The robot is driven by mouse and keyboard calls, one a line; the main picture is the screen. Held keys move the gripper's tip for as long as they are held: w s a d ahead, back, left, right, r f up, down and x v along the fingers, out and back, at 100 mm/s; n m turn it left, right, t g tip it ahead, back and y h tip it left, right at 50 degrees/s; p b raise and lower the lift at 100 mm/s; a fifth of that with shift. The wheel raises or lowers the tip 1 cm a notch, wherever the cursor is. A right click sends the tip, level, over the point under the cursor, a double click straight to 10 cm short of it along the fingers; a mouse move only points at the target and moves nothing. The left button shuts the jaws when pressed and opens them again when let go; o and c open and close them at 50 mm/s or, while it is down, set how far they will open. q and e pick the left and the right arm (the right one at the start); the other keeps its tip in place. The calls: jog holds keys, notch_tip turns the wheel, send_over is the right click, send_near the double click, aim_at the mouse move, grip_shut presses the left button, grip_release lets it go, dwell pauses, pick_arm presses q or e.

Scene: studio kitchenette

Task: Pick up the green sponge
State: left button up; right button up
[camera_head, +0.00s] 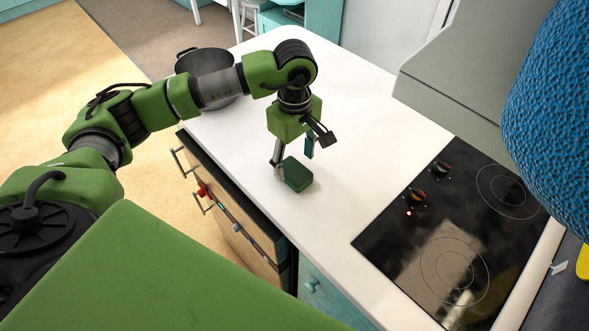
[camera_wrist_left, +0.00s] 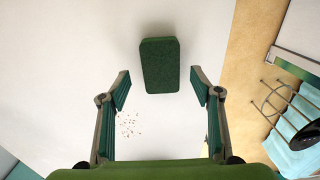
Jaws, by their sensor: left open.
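The green sponge (camera_head: 297,174) is a dark green block lying on the white countertop (camera_head: 370,110), near the counter's drawer side. My left gripper (camera_head: 293,157) points down at the sponge, with its two fingers apart and nothing between them. In the left wrist view the sponge (camera_wrist_left: 160,65) lies just beyond the open fingertips (camera_wrist_left: 160,90), roughly centred between them. In that view it shows clear of both fingers. My right gripper is in neither view.
A dark pot (camera_head: 208,66) stands on the counter behind my left arm. A black cooktop (camera_head: 455,240) lies to the right. Drawers with handles (camera_head: 235,225) are below the counter edge. Small crumbs (camera_wrist_left: 128,125) lie near the sponge. A blue textured object (camera_head: 550,110) fills the upper right.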

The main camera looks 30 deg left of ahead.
aim_at(294, 170)
pick_arm(q)
jog(key=shift+s+f+p, duration=0.2)
jog(key=shift+f+p, duration=0.15)
jog(key=shift+f, duration=0.75)
jog(key=shift+w+f, duration=0.1)
jog(key=shift+f, duration=0.35)
jog(key=c, duration=0.8)
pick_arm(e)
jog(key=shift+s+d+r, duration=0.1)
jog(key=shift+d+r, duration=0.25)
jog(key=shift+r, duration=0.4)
pick_arm(q)
jog(key=shift+r, duration=0.15)
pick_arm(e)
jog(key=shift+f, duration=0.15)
